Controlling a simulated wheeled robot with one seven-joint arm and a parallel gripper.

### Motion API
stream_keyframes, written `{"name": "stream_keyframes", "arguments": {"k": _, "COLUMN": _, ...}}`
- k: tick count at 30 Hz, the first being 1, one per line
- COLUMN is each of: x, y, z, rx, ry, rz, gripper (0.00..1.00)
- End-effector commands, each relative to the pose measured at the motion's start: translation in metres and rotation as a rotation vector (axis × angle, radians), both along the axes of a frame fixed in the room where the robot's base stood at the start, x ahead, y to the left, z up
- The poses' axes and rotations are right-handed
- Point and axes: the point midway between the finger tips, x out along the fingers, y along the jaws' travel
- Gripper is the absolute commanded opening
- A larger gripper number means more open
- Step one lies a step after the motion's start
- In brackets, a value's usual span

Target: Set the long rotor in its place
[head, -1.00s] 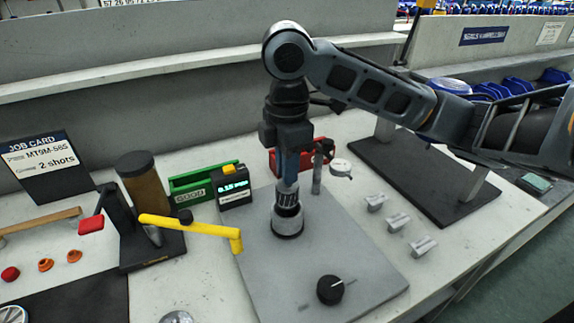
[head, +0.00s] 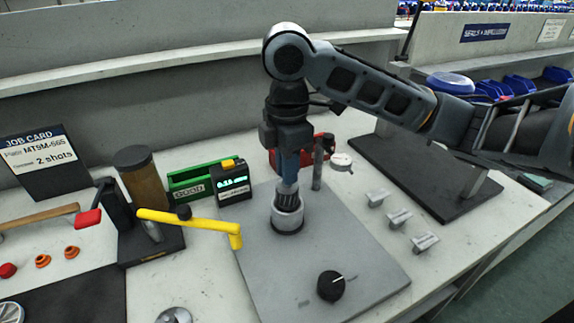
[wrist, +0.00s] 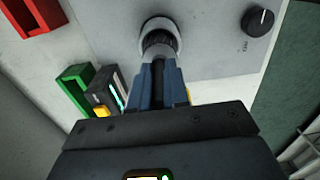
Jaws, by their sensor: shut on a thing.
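The long rotor (head: 288,197) stands upright, a dark ribbed cylinder with a lighter top, its lower part inside the round silver housing (head: 287,219) on the grey plate. My gripper (head: 288,178) points down above the housing, shut on the rotor's upper end. In the wrist view the rotor (wrist: 158,42) runs from between the blue fingers into the ring of the housing (wrist: 160,27). How deep the rotor sits inside is hidden.
The grey plate (head: 345,245) carries a black knob (head: 331,286) and an upright post (head: 318,165) with a dial gauge (head: 342,161). A yellow lever (head: 190,222) reaches over its left edge. A small display box (head: 234,182) and green bin (head: 190,186) stand behind left.

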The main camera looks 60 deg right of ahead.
Motion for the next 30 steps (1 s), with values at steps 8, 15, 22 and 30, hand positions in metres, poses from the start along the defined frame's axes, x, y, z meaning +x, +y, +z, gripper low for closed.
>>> {"name": "stream_keyframes", "arguments": {"k": 8, "x": 0.0001, "y": -0.0003, "z": -0.0077, "rx": -0.001, "ry": -0.001, "rz": 0.0, "gripper": 0.0}}
{"name": "stream_keyframes", "arguments": {"k": 15, "x": 0.0001, "y": -0.0003, "z": -0.0087, "rx": -0.001, "ry": -0.001, "rz": 0.0, "gripper": 0.17}}
{"name": "stream_keyframes", "arguments": {"k": 22, "x": 0.0, "y": -0.0001, "z": -0.009, "rx": 0.0, "ry": 0.0, "rz": 0.0, "gripper": 0.39}}
{"name": "stream_keyframes", "arguments": {"k": 30, "x": -0.0001, "y": 0.0001, "z": -0.0098, "rx": 0.001, "ry": 0.001, "rz": 0.0, "gripper": 0.49}}
